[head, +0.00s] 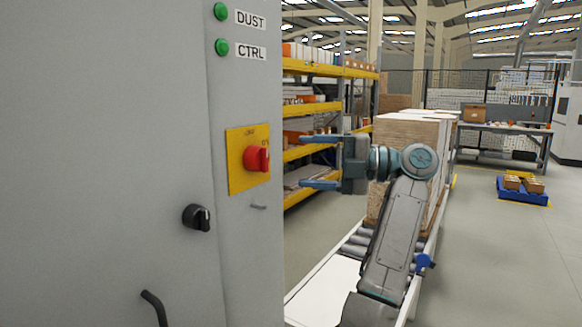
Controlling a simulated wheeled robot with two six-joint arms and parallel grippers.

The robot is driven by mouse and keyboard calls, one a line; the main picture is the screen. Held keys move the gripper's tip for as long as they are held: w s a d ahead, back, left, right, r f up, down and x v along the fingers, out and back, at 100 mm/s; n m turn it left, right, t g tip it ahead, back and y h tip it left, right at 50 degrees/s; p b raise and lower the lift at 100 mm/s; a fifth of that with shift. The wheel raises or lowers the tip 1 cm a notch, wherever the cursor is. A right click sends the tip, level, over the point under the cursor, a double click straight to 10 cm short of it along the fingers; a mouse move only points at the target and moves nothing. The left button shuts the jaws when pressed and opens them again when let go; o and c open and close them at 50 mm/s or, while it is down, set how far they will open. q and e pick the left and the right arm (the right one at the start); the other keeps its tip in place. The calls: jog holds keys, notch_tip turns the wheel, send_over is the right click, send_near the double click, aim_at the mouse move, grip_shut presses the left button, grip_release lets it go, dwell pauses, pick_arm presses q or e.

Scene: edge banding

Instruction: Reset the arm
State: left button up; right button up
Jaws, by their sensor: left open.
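My left gripper (305,162) is in the middle of the head view, with its two blue-grey fingers spread and pointing left. It is open and nothing is between its fingers. My left arm rises from the lower middle and bends at a round teal joint. The fingertips point toward a red rotary switch (257,158) on a yellow plate (235,178), with a visible gap between them in the picture. My right gripper is not in view.
A grey cabinet (110,150) fills the left, with two green lights (222,47) labelled DUST and CTRL, a black knob (197,217) and a handle (155,308). Behind my arm are a roller conveyor (356,246) and stacked boards (400,130).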

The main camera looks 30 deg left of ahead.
pick_arm(q)
jog(key=shift+w+d, duration=0.1)
jog(key=shift+d, duration=0.35)
